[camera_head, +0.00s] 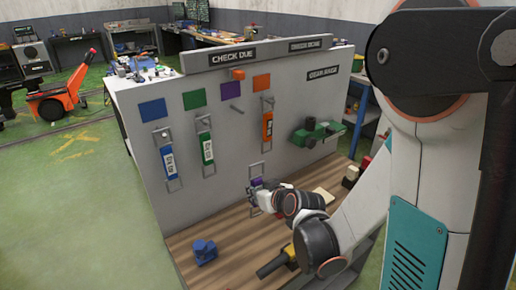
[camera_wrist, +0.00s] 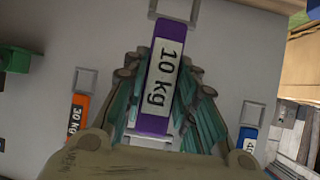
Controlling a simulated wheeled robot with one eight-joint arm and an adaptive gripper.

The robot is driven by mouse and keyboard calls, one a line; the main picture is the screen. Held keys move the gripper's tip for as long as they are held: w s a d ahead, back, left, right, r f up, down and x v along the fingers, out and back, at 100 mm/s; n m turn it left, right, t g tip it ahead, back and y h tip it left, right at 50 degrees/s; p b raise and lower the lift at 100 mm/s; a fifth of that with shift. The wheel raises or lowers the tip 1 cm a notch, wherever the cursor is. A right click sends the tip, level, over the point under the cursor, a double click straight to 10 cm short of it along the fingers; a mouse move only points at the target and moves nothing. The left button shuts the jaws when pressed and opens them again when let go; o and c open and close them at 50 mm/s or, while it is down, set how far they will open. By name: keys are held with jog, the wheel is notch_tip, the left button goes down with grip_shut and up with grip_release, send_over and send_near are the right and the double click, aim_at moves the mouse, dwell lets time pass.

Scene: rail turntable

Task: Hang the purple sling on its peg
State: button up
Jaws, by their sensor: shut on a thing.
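The purple sling (camera_wrist: 153,75) has a white "10 kg" label and a metal link at each end. It sits between the teal fingers of my gripper (camera_wrist: 167,88), which is shut on it. In the head view, my gripper (camera_head: 262,196) is low in front of the grey panel, with the purple sling (camera_head: 257,183) mostly hidden behind it. The bare peg (camera_head: 236,107) under the purple square (camera_head: 231,90) is above and left of the gripper. I cannot make out this peg in the wrist view.
Blue (camera_head: 167,162), green (camera_head: 206,148) and orange (camera_head: 267,125) slings hang on the panel (camera_head: 215,190). A green fixture (camera_head: 318,132) juts out at right. A blue block (camera_head: 204,251) and a yellow-black tool (camera_head: 275,264) lie on the wooden top (camera_head: 232,262).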

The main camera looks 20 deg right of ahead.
jog(key=w+d+r+n+y+p, duration=0.1)
jog(key=w+r+p, duration=0.2)
jog(key=r, duration=0.4)
jog(key=w+d+r+n+y+p, duration=0.1)
jog(key=w+r+p, duration=0.15)
jog(key=r, duration=0.45)
jog(key=shift+w+a+f+b, duration=0.2)
jog(key=shift+w+a+f, duration=0.25)
jog(key=shift+w, duration=1.2)
jog(key=shift+w+a+f+b, duration=0.15)
jog(key=shift+w+a+f, duration=0.35)
jog(key=shift+w, duration=1.1)
jog(key=shift+w+a+f+b, duration=0.25)
jog(key=shift+w+a, duration=0.3)
jog(key=shift+w, duration=1.1)
jog(key=o, duration=1.1)
jog(key=shift+o, duration=0.3)
jog(key=shift+s, duration=0.1)
